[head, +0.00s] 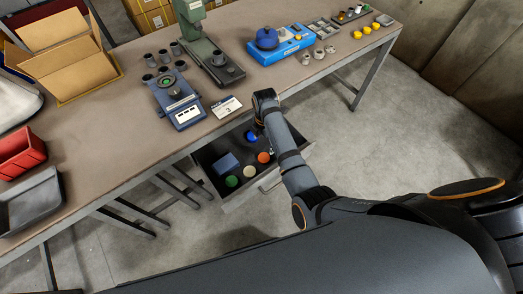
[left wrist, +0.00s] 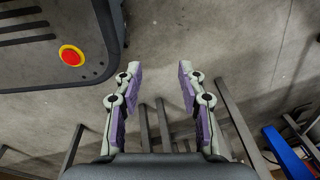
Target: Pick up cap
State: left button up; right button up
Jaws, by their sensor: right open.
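An open drawer (head: 232,203) under the workbench holds several small round caps: a blue cap (head: 251,136), an orange cap (head: 264,157), a white cap (head: 249,171) and a green cap (head: 232,181). Which cap is meant cannot be told. My right gripper (head: 257,129) reaches down over the back of the drawer, right beside the blue cap; its fingers are small and partly hidden, and contact cannot be told. It is open. My left gripper (left wrist: 160,85) shows in the left wrist view, open and empty above the floor.
A blue box (head: 226,164) also lies in the drawer. On the workbench (head: 130,130) stand a blue scale (head: 186,115), a green press (head: 205,45), a card (head: 226,106) and a blue tray (head: 290,48). Red (head: 18,152) and grey bins sit at the left.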

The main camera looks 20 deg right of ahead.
send_over(264, 158)
notch_tip(264, 158, down, 5)
jog(key=shift+w+d+r+b, duration=0.1)
jog(key=shift+d+r+b, duration=0.1)
jog(key=shift+b, duration=0.2)
jog(key=shift+w+f, duration=0.1)
jog(key=shift+f, duration=0.2)
jog(key=f, duration=0.3)
jog(key=f+b, duration=0.1)
jog(key=f, duration=0.1)
jog(key=shift+a, duration=0.3)
jog(key=shift+s, duration=0.2)
jog(key=shift+c, duration=0.8)
pick_arm(q)
jog(key=shift+s+a+f, duration=0.1)
jog(key=shift+s+f, duration=0.6)
jog(key=shift+f, duration=0.2)
pick_arm(e)
jog(key=c, duration=0.7)
